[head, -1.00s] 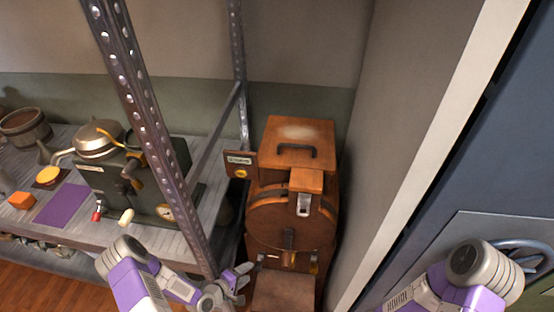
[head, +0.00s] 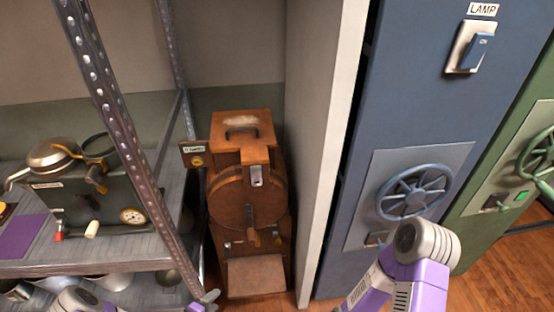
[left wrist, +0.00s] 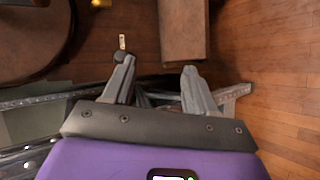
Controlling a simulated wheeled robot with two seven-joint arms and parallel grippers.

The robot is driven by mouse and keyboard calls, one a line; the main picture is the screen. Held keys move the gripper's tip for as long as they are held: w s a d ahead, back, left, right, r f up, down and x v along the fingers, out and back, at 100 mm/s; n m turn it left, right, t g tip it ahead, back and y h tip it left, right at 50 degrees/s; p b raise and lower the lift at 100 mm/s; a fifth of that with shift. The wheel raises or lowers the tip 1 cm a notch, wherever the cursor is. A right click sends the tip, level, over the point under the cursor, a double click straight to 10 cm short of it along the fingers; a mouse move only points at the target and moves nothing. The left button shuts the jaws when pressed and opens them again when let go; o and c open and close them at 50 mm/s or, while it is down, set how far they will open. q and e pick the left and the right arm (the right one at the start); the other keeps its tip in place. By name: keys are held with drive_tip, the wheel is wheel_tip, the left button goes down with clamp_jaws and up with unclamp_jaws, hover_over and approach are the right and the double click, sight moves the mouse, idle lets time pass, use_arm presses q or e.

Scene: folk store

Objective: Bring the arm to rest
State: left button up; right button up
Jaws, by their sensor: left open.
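My left gripper (head: 205,300) shows only partly at the bottom edge of the head view, beside the foot of the metal shelf post. In the left wrist view its two grey fingers (left wrist: 158,82) stand apart with nothing between them. Part of my left arm shows low at the left of the head view. My right arm (head: 410,265) comes in at the bottom right, in front of the blue cabinet. Its gripper is out of the picture.
A brown wooden machine (head: 238,205) stands beside the shelf post (head: 108,95). A grey shelf (head: 120,255) holds a dark box with a gauge. A blue cabinet (head: 400,130) with a handwheel (head: 415,192) and a lamp switch (head: 470,47) is at right. Wooden floor (head: 490,270) is clear.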

use_arm(q)
drive_tip(key=s+d+r+m+g+y, duration=0.1)
drive_tip(key=s+d+r+m+g, duration=0.4)
drive_tip(key=s+d+m+g, duration=0.4)
drive_tip(key=s+d+m, duration=0.2)
drive_tip(key=d, duration=0.2)
drive_tip(key=shift+s+g, duration=0.35)
drive_tip(key=shift+g, duration=0.05)
use_arm(e)
drive_tip(key=shift+w+f, duration=0.15)
drive_tip(key=shift+w, duration=0.55)
